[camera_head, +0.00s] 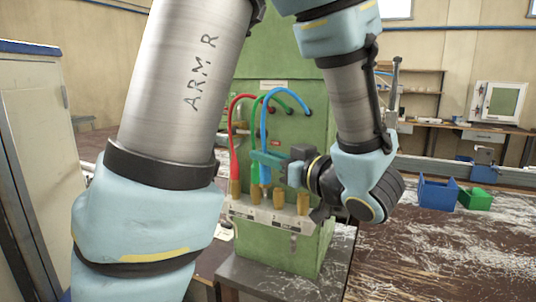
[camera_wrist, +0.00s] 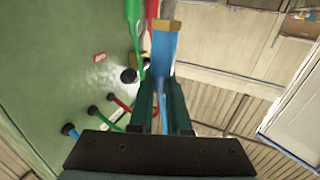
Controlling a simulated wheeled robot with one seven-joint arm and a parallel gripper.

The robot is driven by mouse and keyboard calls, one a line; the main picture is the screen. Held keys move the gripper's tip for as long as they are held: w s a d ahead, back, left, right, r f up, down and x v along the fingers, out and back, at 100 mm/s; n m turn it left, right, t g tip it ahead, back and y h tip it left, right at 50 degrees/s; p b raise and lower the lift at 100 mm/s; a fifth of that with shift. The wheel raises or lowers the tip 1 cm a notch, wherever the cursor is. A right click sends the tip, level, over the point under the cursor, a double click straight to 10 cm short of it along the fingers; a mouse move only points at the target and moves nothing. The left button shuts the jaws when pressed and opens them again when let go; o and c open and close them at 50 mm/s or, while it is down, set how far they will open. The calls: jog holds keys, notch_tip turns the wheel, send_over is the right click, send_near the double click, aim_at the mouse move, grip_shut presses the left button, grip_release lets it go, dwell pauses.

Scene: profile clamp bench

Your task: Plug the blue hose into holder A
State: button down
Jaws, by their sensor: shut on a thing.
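The blue hose (camera_head: 264,116) arcs from the upper right of the green machine down to my gripper (camera_head: 263,159). My gripper is shut on it, with its teal fingers on either side in the wrist view (camera_wrist: 160,88). The blue hose (camera_wrist: 163,52) ends in a brass fitting (camera_wrist: 167,25) beyond the fingertips. In the head view the held end hangs just above a pale holder rail (camera_head: 265,215) with several upright brass pieces. My gripper hides part of the hose, and I cannot read which holder is A.
A red hose (camera_head: 232,130) and green hose (camera_head: 253,130) hang left of the blue one, close to my gripper. They run down to the left brass pieces. The green machine (camera_head: 300,150) stands behind. Blue (camera_head: 437,193) and green (camera_head: 475,199) bins sit on the right.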

jog(key=shift+s+a, duration=0.15)
jog(key=shift+s, duration=0.05)
dwell(0.3)
jog(key=s+d, duration=0.6)
jog(key=d, duration=0.6)
jog(key=shift+s+f+p, duration=0.25)
jog(key=shift+f+p, duration=0.1)
jog(key=shift+p, duration=0.1)
dwell(0.8)
jog(key=shift+w, duration=0.1)
jog(key=w+d+p, duration=0.2)
jog(key=w+d, duration=0.4)
jog(key=w, duration=0.6)
jog(key=shift+w+d+p, duration=0.3)
jog(key=shift+d, duration=0.1)
dwell(1.9)
jog(key=shift+a+f, duration=0.1)
jog(key=shift+f, duration=0.1)
dwell(1.3)
